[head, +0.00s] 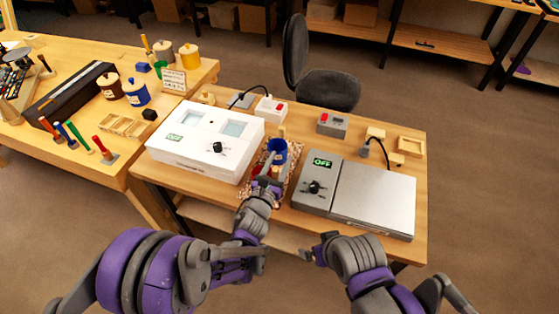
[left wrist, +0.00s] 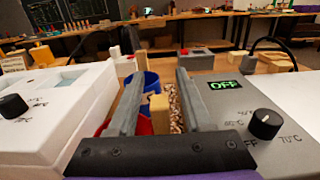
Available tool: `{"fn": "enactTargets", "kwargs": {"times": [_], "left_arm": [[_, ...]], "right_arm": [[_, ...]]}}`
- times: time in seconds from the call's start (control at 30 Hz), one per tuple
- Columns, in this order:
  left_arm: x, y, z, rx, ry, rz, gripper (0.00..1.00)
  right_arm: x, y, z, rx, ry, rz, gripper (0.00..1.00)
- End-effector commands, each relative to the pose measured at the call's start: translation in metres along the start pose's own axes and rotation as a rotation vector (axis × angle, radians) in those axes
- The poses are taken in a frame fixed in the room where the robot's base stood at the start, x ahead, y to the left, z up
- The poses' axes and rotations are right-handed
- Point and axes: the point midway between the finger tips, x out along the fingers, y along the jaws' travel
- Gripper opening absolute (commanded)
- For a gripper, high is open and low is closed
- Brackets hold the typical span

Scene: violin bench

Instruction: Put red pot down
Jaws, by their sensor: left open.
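The red pot (head: 262,171) sits low on the patterned mat (head: 292,172) between the white box and the grey hot plate, partly hidden by my left gripper. In the left wrist view, red parts of the pot (left wrist: 145,127) show under and beside the left finger. My left gripper (head: 264,181) is open right at the pot, its fingers apart on both sides of a pale wooden piece (left wrist: 160,112). Whether a finger touches the pot is hidden. A blue pot (head: 277,150) stands just behind. My right gripper (head: 312,250) hangs in front of the bench; its jaws are unclear.
The white box (head: 205,141) stands close on the left. The hot plate (head: 372,198), with a display reading OFF, stands close on the right. A grey box with a red button (head: 332,124) is at the back. The left table (head: 75,165) holds other pots and tools.

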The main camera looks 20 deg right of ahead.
Motion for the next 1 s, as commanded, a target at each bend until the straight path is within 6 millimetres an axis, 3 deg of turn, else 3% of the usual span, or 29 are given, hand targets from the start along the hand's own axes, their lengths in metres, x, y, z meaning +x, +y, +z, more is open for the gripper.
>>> {"fn": "enactTargets", "kwargs": {"times": [0.53,0.7,1.0], "left_arm": [[-0.103,0.0,-0.001,0.0,0.0,0.001,0.5],[-0.117,0.0,-0.001,0.0,0.0,0.0,0.5],[-0.12,0.002,0.0,-0.012,0.003,0.007,0.5]], "right_arm": [[0.017,0.0,0.013,0.0,-0.008,0.0,1.0],[0.018,0.0,0.014,0.0,-0.009,0.0,1.0],[0.018,0.0,0.014,0.0,-0.009,0.0,1.0]]}}
